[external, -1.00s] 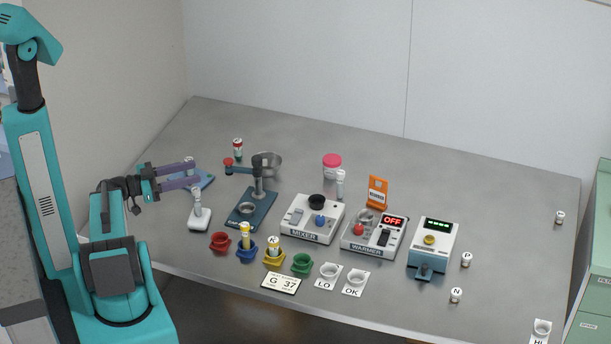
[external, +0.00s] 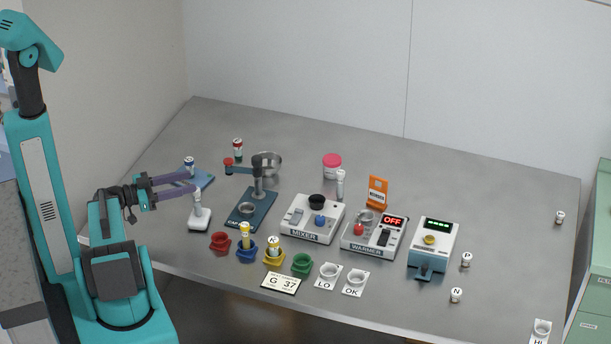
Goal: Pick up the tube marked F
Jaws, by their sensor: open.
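I cannot make out an F on any cap. A small white tube (external: 467,259) at the right of the table has a letter that looks like P, or possibly F. Another (external: 456,294) reads N, and a third (external: 560,217) stands at the far right, its mark too small to read.
A row of coloured holders, red (external: 220,241), blue, yellow and green (external: 302,264), runs along the front; blue and yellow hold tubes. The capper (external: 247,212), mixer (external: 308,220) and warmer (external: 372,240) fill the middle. The back right of the table is clear.

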